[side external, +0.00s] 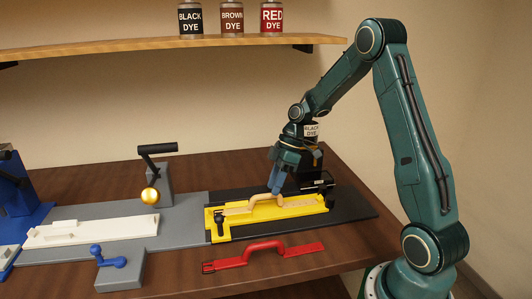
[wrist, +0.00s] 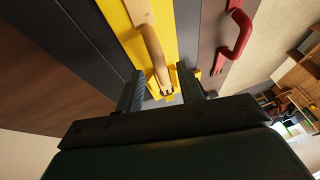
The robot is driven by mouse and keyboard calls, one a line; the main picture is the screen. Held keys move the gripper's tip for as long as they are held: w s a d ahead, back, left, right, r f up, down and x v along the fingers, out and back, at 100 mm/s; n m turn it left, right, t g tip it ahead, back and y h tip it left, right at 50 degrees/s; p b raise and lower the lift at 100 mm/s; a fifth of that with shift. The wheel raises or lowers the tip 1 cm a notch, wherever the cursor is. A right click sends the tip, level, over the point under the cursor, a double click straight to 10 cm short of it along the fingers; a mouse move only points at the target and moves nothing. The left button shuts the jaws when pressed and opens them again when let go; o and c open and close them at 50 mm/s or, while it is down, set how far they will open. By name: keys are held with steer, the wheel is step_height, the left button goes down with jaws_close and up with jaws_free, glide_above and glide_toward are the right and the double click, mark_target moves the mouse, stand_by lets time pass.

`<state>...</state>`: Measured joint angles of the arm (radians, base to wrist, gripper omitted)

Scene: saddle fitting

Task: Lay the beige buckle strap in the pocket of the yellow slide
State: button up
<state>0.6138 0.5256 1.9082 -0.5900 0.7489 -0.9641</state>
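The beige buckle strap (side external: 298,202), with a raised loop handle, lies lengthwise along the yellow slide (side external: 222,234). I cannot tell whether it sits fully down in the pocket. In the wrist view the strap (wrist: 152,45) runs over the yellow slide (wrist: 118,22) and its handle comes down between my fingers. My gripper (side external: 277,182) is over the strap's handle, pointing down. In the wrist view my gripper (wrist: 160,78) has its fingers apart on either side of the handle, with gaps showing. The far side of the strap is partly hidden by the fingers.
A red strap (side external: 264,256) with a handle lies on the table in front of the slide. Dye jars sit on the shelf (side external: 110,44).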

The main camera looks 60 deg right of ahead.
steer(key=v, duration=0.8)
stand_by(0.4)
steer(key=s+a+r+m+t+h, duration=0.1)
steer(key=s+a+r+m+h, duration=0.1)
steer(key=s+a+r, duration=0.3)
steer(key=s+a+r+m+h, duration=0.1)
steer(key=s+a+r+m, duration=0.15)
steer(key=a+r, duration=0.4)
steer(key=s+a+m+t+h, duration=0.1)
steer(key=s+a+m, duration=0.1)
steer(key=s, duration=0.4)
steer(key=s+a+f+m+t, duration=0.1)
steer(key=s+a+m+t, duration=0.1)
steer(key=s, duration=0.5)
steer(key=shift+s+a+f+h, duration=0.15)
steer(key=shift+a+h, duration=0.25)
steer(key=shift+a, duration=0.35)
